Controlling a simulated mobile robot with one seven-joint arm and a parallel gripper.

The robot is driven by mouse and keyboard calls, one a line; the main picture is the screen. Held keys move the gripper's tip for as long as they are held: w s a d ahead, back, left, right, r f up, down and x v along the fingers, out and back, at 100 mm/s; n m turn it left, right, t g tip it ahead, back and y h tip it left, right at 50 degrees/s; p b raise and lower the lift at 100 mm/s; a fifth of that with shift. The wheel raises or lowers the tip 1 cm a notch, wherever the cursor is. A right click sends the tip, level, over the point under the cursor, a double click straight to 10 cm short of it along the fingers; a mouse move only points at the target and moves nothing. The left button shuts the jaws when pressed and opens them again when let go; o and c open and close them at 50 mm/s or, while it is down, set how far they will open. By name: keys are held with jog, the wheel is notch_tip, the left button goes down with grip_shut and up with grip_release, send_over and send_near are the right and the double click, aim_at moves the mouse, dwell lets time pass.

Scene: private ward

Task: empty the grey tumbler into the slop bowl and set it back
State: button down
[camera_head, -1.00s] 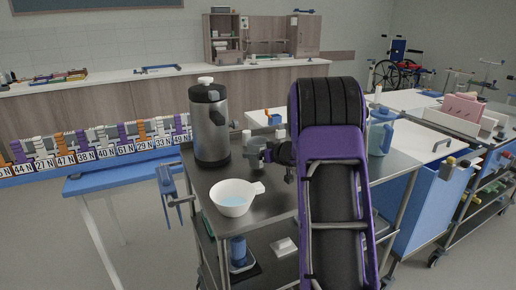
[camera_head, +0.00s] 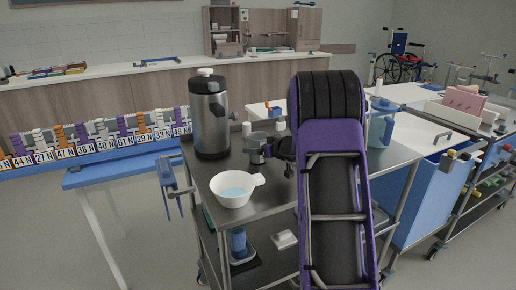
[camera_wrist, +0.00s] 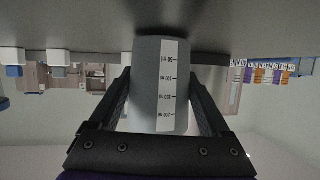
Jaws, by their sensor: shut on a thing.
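The grey tumbler (camera_head: 254,143) is between the fingers of my gripper (camera_head: 266,151), on the cart top's far side or just above it. In the wrist view, which is upside down, the tumbler (camera_wrist: 147,90) is held upright, with a white millilitre scale facing the camera. My gripper (camera_wrist: 160,105) is shut on its sides. I cannot tell whether its base touches the cart. The tumbler's inside is hidden.
A steel urn (camera_head: 210,120) with a black top stands on the cart (camera_head: 265,195), left of the tumbler. A teal jug (camera_head: 380,132) is to the right, behind my arm. A blue-edged table (camera_head: 120,172) adjoins at left. Bare cart top lies between bowl and tumbler.

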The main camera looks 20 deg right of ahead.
jog(key=shift+f, duration=0.15)
grip_release()
jog(key=shift+v, duration=4.55)
jog(key=shift+a, duration=0.1)
